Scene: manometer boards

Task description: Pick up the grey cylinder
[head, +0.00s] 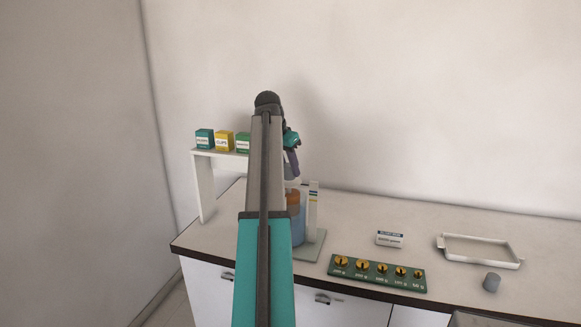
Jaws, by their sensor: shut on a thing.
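My gripper (292,165) is near the middle of the view, far to the left of this cylinder, above a blue vessel with an orange part. My own arm hides much of the gripper. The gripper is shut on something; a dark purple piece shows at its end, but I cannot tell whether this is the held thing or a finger.
The blue vessel (299,230) and an upright scale board (313,207) stand below my gripper. A green weight rack (377,286), a small white box (390,239) and the tray (481,262) are on the counter (440,215). A white shelf (203,188) at left bears several small boxes.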

